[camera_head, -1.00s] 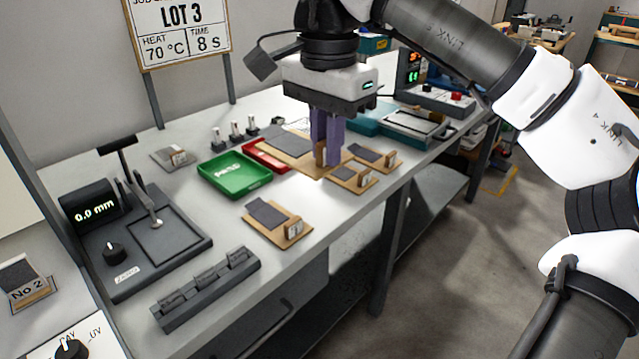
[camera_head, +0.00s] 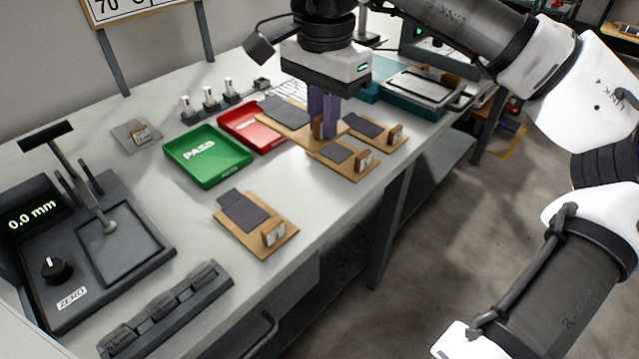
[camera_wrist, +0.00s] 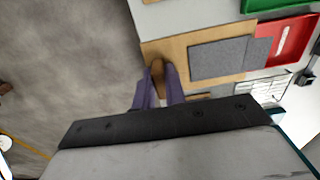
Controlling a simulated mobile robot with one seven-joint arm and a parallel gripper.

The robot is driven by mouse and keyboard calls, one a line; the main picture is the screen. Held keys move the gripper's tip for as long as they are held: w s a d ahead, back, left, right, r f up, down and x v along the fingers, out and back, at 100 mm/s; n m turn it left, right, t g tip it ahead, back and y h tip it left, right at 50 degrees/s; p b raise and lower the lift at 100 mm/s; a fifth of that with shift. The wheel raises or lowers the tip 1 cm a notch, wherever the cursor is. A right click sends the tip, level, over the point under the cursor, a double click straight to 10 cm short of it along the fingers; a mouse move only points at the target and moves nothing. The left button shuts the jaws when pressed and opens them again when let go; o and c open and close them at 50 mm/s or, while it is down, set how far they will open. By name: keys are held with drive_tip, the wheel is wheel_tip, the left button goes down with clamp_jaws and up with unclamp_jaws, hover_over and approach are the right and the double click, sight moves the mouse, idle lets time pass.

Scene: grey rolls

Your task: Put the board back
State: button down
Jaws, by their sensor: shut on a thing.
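My gripper (camera_head: 323,132) has its purple fingers shut on the small wooden block of a tan board (camera_head: 297,131). The board carries a dark grey sheet (camera_head: 284,111) and extends left from the fingers. In the wrist view the fingers (camera_wrist: 160,76) close around the block, and the board (camera_wrist: 180,47) lies with its grey sheet (camera_wrist: 222,57) to the right. The board overlaps the red tray's edge in the picture; I cannot tell its height above the bench. Other boards are near: one just in front (camera_head: 357,171), one to the right (camera_head: 384,139), and one front left (camera_head: 277,250).
The green PASS tray (camera_head: 208,179) and red tray (camera_head: 235,113) stand left of the held board. A gauge with a lever (camera_head: 90,285) and a grey block rack (camera_head: 165,318) are at front left. A teal-based device (camera_head: 405,105) is behind right. Bare bench (camera_head: 325,205) shows in front.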

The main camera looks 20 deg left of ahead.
sight(323, 202)
wheel_tip(323, 202, down, 14)
drive_tip(key=shift+r+b, duration=0.25)
drive_tip(key=shift+b, duration=0.15)
drive_tip(key=shift+f, duration=0.15)
drive_tip(key=c, duration=1.5)
unclamp_jaws()
drive_tip(key=shift+o, duration=0.2)
wheel_tip(323, 202, up, 12)
drive_tip(key=shift+r+p, duration=0.2)
drive_tip(key=shift+p, duration=0.3)
drive_tip(key=shift+f, duration=0.1)
